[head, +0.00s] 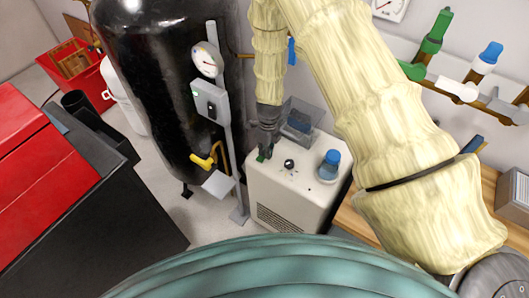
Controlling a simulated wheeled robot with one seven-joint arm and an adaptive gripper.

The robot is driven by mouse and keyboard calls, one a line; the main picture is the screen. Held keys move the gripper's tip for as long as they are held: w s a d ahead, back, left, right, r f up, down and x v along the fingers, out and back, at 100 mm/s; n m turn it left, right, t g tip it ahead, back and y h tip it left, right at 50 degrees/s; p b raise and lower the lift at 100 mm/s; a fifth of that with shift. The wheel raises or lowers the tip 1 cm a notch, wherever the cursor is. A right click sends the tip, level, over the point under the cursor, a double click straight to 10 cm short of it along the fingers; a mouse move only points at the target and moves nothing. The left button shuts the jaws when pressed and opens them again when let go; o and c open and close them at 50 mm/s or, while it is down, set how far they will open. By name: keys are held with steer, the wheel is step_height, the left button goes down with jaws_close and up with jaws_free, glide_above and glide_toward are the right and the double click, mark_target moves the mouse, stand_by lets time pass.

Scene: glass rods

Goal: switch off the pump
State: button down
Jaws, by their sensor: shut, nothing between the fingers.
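A white box-shaped unit (290,205), which looks like the pump, stands at the picture's middle with a grille on its front. Its top carries a small green part (261,158) that looks like a switch, a black knob (289,164) and a blue-capped fitting (329,166). My gripper (264,152) points down at the left part of this top, fingers shut and empty. Its tips are right by the green part and partly cover it. I cannot tell whether they touch it, or which way the switch is set.
A tall black tank (160,90) stands left of the unit. A post with a gauge (207,60), a grey switch box (211,101) and a yellow-handled valve (204,160) stands between them. Pipes with a green valve (435,32) run along the right wall. A red-and-black machine (60,170) is at left.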

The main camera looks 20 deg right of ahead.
mark_target(262, 160)
steer(key=r+p, duration=0.3)
steer(key=r, duration=0.1)
steer(key=shift+s+a, duration=0.15)
steer(key=shift+a, duration=0.1)
step_height(262, 160, up, 10)
steer(key=s+a+b, duration=0.1)
steer(key=b, duration=0.1)
steer(key=shift+a, duration=0.15)
stand_by(0.4)
steer(key=shift+f, duration=0.1)
